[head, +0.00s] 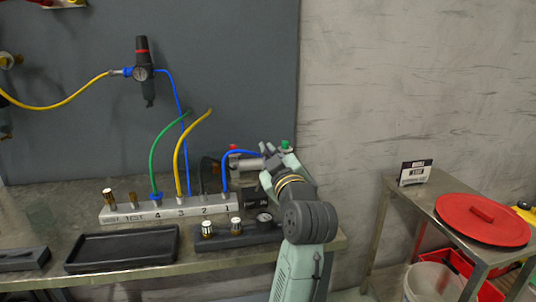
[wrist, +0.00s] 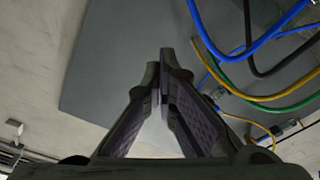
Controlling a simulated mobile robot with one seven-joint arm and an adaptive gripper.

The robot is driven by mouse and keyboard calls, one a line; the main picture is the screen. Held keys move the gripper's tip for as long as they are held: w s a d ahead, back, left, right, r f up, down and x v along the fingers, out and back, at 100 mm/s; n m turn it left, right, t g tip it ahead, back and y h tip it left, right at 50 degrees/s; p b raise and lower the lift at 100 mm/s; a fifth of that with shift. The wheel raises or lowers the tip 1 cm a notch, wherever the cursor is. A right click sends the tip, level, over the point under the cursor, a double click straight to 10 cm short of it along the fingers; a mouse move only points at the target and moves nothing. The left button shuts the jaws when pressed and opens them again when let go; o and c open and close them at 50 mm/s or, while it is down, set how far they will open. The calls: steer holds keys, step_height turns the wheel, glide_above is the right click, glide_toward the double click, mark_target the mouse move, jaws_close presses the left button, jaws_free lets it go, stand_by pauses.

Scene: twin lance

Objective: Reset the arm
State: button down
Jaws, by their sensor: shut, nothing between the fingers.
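My arm (head: 308,225) rises in front of the right end of the workbench in the head view. My gripper (wrist: 161,68) is shut and empty in the wrist view, its two fingertips meeting in front of the grey panel. In the head view the gripper (head: 268,150) is small, close to the blue hose by the bench's right end, and partly hidden by the wrist. I cannot tell whether it touches the hose. In the wrist view, blue, black, green and yellow hoses pass right of the fingers, apart from them.
A numbered manifold block (head: 170,209) with upright hoses stands on the bench (head: 50,220). A black tray (head: 122,262) and a dark block with brass fittings (head: 238,240) lie in front. At right, a side table (head: 416,196) holds a red lid (head: 482,222) and a small sign (head: 415,172).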

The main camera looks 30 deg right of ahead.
steer(key=f+b+v, duration=0.1)
steer(key=v, duration=0.5)
